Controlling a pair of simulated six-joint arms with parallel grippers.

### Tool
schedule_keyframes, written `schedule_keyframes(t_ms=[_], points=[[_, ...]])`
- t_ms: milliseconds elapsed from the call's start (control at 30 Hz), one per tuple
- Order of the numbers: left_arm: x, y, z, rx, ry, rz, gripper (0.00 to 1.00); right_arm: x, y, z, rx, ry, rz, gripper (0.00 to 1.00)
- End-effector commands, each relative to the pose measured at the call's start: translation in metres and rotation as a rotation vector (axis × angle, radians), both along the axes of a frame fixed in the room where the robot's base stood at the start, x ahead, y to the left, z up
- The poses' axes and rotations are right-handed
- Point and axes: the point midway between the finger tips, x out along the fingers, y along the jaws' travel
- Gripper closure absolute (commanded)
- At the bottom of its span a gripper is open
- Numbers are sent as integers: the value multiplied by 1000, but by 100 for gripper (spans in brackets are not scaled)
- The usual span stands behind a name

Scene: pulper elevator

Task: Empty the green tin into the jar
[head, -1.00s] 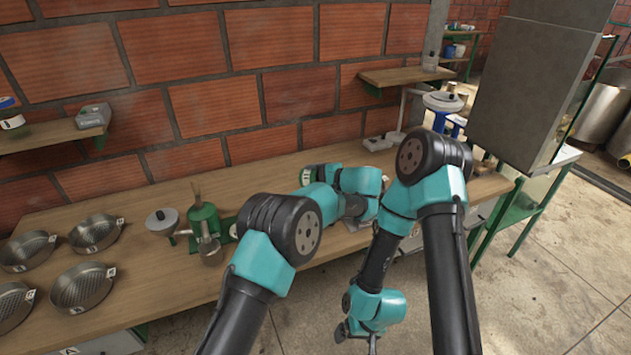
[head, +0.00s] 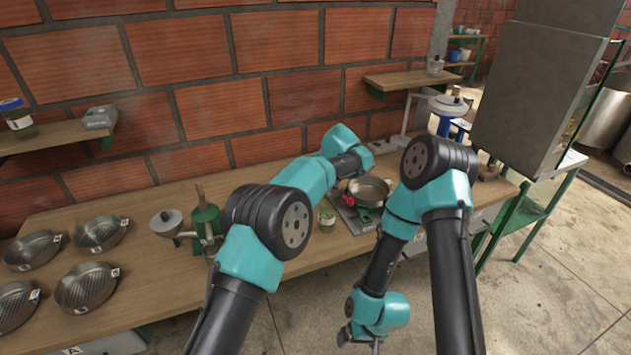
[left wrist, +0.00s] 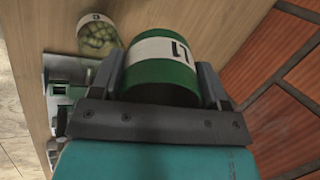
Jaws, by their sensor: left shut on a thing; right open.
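My left gripper (left wrist: 160,80) is shut on the green tin (left wrist: 160,78), which has a white band marked L1. Its fingers lie on both sides of the tin. In the head view the tin and the left gripper are hidden behind my left arm. The jar (left wrist: 98,36) is clear and holds green beans; it stands apart from the tin, to its left in the left wrist view. In the head view the jar (head: 327,217) stands on the bench just right of my left arm. My right gripper (head: 358,338) is open, low in front of the bench.
A steel pan (head: 368,190) sits on a scale-like device (head: 352,214) right of the jar. Several sieve pans (head: 87,288) cover the bench's left end. A brick wall stands close behind.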

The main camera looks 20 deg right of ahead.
Motion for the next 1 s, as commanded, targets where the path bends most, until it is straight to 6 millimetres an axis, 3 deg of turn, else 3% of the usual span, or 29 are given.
schedule_keyframes(t_ms=[300,700,1000], points=[[0,0,-4,-124,121,2,57,0,0,0,0,0,0,4],[-1,-1,-5,-137,134,1,57,0,0,0,0,0,0,4],[-1,-3,17,-216,204,3,57,0,0,0,0,0,0,4]])
